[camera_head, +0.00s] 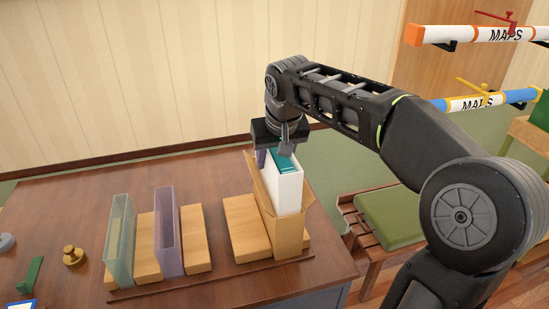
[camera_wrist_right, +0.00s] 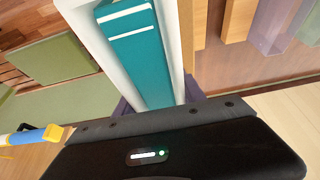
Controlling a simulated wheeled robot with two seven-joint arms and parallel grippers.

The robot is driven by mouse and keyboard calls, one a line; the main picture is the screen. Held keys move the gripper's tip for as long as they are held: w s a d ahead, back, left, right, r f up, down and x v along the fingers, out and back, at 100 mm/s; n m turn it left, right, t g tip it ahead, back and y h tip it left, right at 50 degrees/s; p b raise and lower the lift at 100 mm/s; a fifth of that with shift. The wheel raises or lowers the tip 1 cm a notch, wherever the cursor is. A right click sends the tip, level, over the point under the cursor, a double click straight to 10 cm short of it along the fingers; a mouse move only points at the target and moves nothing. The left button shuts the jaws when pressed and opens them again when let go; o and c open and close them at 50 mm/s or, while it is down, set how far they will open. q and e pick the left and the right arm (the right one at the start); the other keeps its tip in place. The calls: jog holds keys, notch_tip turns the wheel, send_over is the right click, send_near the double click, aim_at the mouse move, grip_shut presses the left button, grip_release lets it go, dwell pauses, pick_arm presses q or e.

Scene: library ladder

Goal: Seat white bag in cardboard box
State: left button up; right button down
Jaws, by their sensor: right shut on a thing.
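The white bag (camera_head: 284,194) is a tall, narrow, upright white sleeve with a teal item (camera_head: 285,165) showing in its open top. Its lower part is inside the cardboard box (camera_head: 290,238), and its upper part stands above the box's front edge. Whether its bottom touches the box floor is hidden. My right gripper (camera_head: 281,152) is above the bag and shut on its top. In the right wrist view the white bag (camera_wrist_right: 88,38) and teal item (camera_wrist_right: 146,60) run up to the gripper, with purplish finger parts on either side. My left gripper is not in view.
On the table (camera_head: 60,220), wooden blocks (camera_head: 245,228) stand left of the box. A purple upright holder (camera_head: 168,232) and a greenish clear one (camera_head: 120,240) stand farther left, near a brass weight (camera_head: 73,256). A bench with a green cushion (camera_head: 390,217) is at right.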

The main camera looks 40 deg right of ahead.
aim_at(276, 169)
jog(key=shift+r+p, duration=1.35)
jog(key=shift+r, duration=0.55)
dwell(0.9)
jog(key=shift+f, duration=0.1)
jog(key=shift+f+b, duration=0.3)
jog(key=shift+b, duration=0.1)
jog(key=shift+f+b, duration=2.3)
jog(key=shift+f, duration=0.5)
jog(key=c, duration=0.6)
grip_release()
jog(key=shift+f, duration=0.15)
jog(key=v, duration=0.8)
